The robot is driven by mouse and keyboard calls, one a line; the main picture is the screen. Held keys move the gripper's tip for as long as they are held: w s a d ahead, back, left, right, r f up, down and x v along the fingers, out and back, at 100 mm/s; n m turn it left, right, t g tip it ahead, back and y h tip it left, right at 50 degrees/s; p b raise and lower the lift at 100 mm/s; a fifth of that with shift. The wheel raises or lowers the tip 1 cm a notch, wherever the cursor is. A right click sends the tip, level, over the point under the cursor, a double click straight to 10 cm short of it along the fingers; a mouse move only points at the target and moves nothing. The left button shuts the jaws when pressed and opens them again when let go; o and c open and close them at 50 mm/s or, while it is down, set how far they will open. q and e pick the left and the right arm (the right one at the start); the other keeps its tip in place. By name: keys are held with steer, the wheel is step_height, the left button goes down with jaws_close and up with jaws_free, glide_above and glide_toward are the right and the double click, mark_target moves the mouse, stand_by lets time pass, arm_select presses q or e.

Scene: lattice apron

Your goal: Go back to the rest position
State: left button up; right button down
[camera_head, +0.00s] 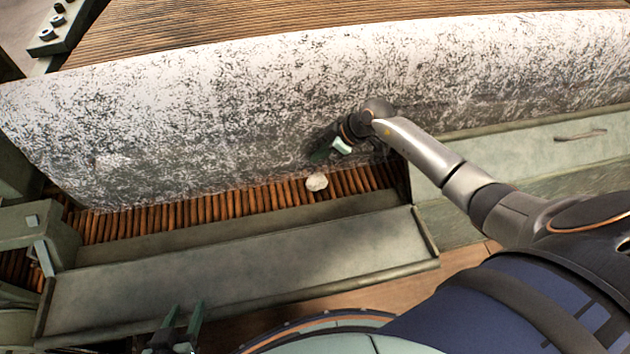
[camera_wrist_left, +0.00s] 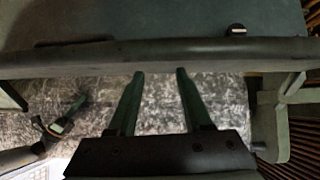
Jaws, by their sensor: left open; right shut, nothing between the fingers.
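My left gripper (camera_head: 184,314) is at the bottom left of the head view, in front of the grey-green tray. Its two dark green fingers stand apart with nothing between them. They also show apart in the left wrist view (camera_wrist_left: 160,73), pointing towards a dark horizontal edge. My right gripper (camera_head: 322,154) is near the middle of the head view, low against the speckled white panel and above the brown slats. Its fingers are shut and small in the picture. The right arm reaches it from the lower right.
The speckled panel (camera_head: 215,115) spans the back. A small pale lump (camera_head: 317,182) lies by the slats (camera_head: 245,203), just below my right gripper. The grey-green tray (camera_head: 240,270) lies in front, empty. A green ledge (camera_head: 520,155) is at the right, a bracket (camera_head: 40,225) at the left.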

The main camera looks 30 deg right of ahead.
arm_select(q)
steer(key=shift+s+f, duration=0.4)
steer(key=shift+r, duration=0.15)
